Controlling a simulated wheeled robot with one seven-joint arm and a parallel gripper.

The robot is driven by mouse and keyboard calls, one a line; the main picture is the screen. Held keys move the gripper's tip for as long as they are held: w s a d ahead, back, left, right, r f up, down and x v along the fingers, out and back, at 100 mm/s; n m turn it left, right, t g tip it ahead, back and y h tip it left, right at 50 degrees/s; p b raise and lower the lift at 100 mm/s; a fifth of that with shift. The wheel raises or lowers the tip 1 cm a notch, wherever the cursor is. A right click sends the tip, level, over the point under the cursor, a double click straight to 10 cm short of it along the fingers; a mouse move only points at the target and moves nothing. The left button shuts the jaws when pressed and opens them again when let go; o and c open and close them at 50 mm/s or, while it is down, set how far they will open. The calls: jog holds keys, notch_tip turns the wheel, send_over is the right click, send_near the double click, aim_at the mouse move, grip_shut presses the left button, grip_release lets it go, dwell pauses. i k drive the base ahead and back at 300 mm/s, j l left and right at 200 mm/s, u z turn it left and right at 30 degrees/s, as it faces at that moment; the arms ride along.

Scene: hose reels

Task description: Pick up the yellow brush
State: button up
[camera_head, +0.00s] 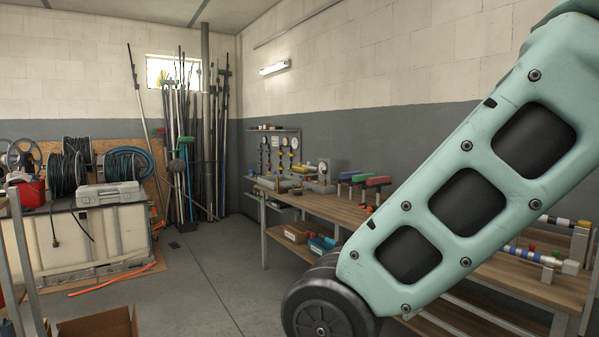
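I cannot make out a yellow brush in this view. Several brush-like items with coloured tops stand on the wooden workbench (325,207), among them a green one (360,177) and a red one (378,181). None of these looks clearly yellow. My own pale green arm link crosses the right side and hides part of the bench. My gripper is not in view.
Long poles (190,150) lean in the far corner. Hose reels (68,172) and a grey case (108,193) sit on a white container (75,250) at left. A cardboard box (100,325) is at the lower left. The middle floor (205,275) is mostly clear.

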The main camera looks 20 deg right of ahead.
aim_at(298, 168)
jog(key=i+l+z, duration=0.15)
jog(key=i, duration=0.2)
jog(key=i+l+z, duration=0.1)
jog(key=i+l, duration=0.15)
jog(key=i+u, duration=0.1)
jog(key=i, duration=0.55)
jog(key=i+l+u, duration=0.15)
jog(key=i, duration=0.5)
jog(key=i+l+u, duration=0.1)
jog(key=i, duration=0.5)
jog(key=i+l+u, duration=0.15)
jog(key=i, duration=1.85)
jog(key=i+z, duration=0.3)
jog(key=i, duration=0.35)
jog(key=i+z, duration=0.25)
jog(key=i, duration=0.4)
jog(key=i+j+z, duration=0.3)
jog(key=i, duration=0.3)
